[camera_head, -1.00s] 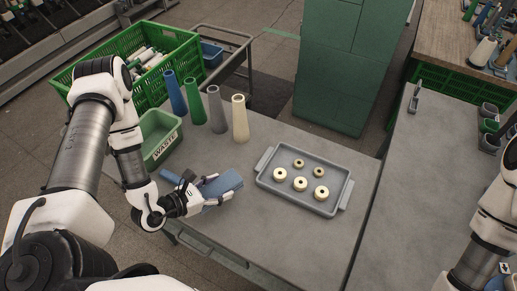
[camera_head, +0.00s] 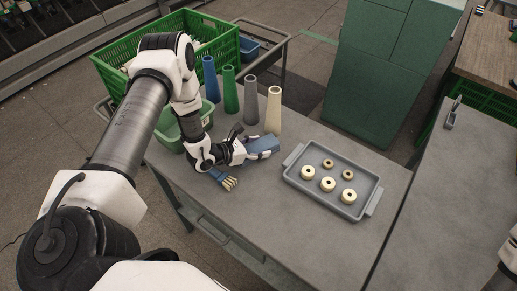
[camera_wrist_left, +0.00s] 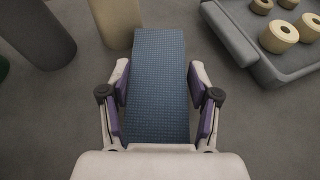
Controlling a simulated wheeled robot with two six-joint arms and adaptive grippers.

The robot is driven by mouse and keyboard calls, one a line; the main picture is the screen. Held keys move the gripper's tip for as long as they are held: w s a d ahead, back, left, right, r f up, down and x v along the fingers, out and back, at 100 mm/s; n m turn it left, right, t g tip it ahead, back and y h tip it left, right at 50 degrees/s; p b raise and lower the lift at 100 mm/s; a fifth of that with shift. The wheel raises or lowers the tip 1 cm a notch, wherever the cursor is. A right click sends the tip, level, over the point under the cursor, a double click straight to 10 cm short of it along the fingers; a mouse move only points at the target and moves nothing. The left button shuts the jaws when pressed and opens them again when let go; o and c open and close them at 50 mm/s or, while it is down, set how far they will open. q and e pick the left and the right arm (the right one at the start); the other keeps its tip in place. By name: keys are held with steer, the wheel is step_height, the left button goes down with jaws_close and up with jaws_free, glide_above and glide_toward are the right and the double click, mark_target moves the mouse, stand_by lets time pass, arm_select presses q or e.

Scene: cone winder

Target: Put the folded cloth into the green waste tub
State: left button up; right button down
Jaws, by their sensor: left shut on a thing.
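The folded blue cloth (camera_head: 263,146) is in my left gripper (camera_head: 249,149), which is shut on it. In the left wrist view the cloth (camera_wrist_left: 158,90) lies lengthwise between the two fingers of the gripper (camera_wrist_left: 160,80), one against each long side. The cloth is just in front of the grey and cream cones; its height above the table is hard to tell. The green waste tub (camera_head: 168,131) stands at the table's left end, left of the gripper, partly hidden behind my left forearm and wrist. My right gripper is out of view.
Blue (camera_head: 209,79), green (camera_head: 230,90), grey (camera_head: 250,100) and cream (camera_head: 273,111) cones stand along the back edge. A grey tray (camera_head: 290,172) with several cream rings lies to the right. A blue-handled brush (camera_head: 224,179) lies in front of the gripper.

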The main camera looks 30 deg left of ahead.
arm_select(q)
steer(key=shift+w+d, duration=0.1)
steer(key=shift+w, duration=0.1)
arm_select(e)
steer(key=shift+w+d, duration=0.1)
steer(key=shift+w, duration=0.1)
arm_select(q)
steer(key=shift+f, duration=0.1)
steer(key=o, duration=1.2)
steer(key=shift+s, duration=0.2)
steer(key=shift+c, duration=0.2)
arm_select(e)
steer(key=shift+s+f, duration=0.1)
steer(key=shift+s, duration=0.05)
arm_select(q)
steer(key=shift+w, duration=0.1)
